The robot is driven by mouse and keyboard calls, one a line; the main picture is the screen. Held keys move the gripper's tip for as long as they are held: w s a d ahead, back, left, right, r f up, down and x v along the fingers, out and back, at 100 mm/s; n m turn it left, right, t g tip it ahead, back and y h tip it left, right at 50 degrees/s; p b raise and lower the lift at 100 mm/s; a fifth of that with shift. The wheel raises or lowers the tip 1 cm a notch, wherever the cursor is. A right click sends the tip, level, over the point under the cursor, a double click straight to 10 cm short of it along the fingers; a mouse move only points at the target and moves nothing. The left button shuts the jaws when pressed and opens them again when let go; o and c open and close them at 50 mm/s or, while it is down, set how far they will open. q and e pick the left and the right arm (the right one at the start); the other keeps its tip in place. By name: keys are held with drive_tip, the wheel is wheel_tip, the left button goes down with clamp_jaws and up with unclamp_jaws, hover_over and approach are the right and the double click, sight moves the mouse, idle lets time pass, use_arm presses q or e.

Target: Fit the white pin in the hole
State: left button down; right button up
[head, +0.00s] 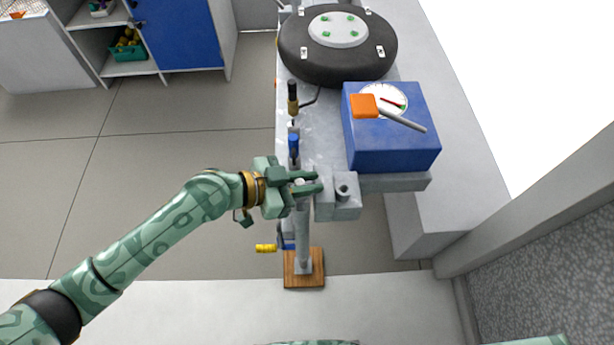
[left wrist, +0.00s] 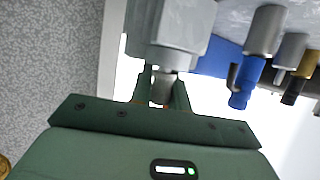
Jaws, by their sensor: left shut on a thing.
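My left gripper (head: 317,181) reaches in from the left over the front end of the grey trailer frame. It is shut on the white pin, of which a small pale piece (head: 299,181) shows between the fingers. A round dark-centred hole (head: 342,190) is in the grey coupling block (head: 342,210), just right of the fingertips. How the pin's end sits is hidden. My right gripper is not in view.
A blue box (head: 392,145) with a dial and an orange-headed tool (head: 366,105) stands behind the block. A black tyre (head: 337,60) lies farther back. Blue (head: 294,147) and black-brass (head: 293,100) fittings line the frame's left edge. A jack post stands on a wooden board (head: 304,275).

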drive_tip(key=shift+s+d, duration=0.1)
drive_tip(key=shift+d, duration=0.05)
use_arm(q)
drive_tip(key=shift+f, duration=0.1)
drive_tip(key=c, duration=1.3)
unclamp_jaws()
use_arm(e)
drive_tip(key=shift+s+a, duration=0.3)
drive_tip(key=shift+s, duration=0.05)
